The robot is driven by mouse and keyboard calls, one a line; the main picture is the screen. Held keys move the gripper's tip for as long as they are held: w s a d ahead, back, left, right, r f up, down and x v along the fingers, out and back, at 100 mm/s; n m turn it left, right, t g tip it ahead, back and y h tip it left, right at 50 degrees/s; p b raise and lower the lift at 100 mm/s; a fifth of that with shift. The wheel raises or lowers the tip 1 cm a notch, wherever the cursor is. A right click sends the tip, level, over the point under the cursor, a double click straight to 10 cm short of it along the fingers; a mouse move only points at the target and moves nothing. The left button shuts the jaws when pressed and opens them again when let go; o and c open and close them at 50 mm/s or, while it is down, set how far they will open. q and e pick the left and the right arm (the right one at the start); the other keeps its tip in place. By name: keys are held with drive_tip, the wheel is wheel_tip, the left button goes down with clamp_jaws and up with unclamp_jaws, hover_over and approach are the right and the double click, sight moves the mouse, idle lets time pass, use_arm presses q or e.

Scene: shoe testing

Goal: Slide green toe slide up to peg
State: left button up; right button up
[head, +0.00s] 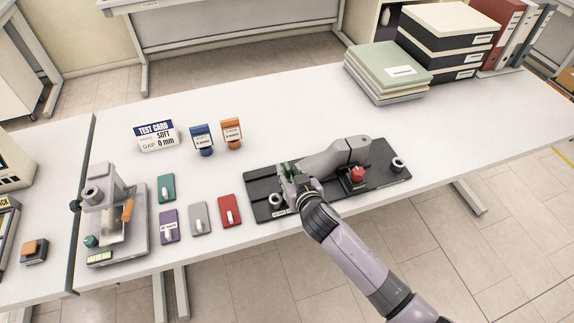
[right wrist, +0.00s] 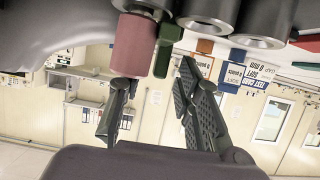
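A black fixture board (head: 380,180) lies on the table and carries a grey shoe form (head: 335,157). A small green piece (head: 284,169), likely the toe slide, shows partly beside my right gripper (head: 292,184) at the form's left end. In the right wrist view, a green bar (right wrist: 168,48) stands beside a pink cylinder (right wrist: 133,48). The right gripper (right wrist: 155,100) is open there, its fingers apart with no object clearly held between them. The cylinder's end overlaps one fingertip; contact is unclear. Which part is the peg is unclear. My left gripper is out of view.
A red knob (head: 357,175) and a metal post (head: 398,163) stand on the board's right part. Coloured plates, including a red one (head: 229,211), lie left of it. A test card (head: 156,136) reads SOFT, GAP 0 mm. The table's back middle is clear.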

sight(289, 171)
drive_tip(key=shift+x, duration=1.65)
clamp_jaws()
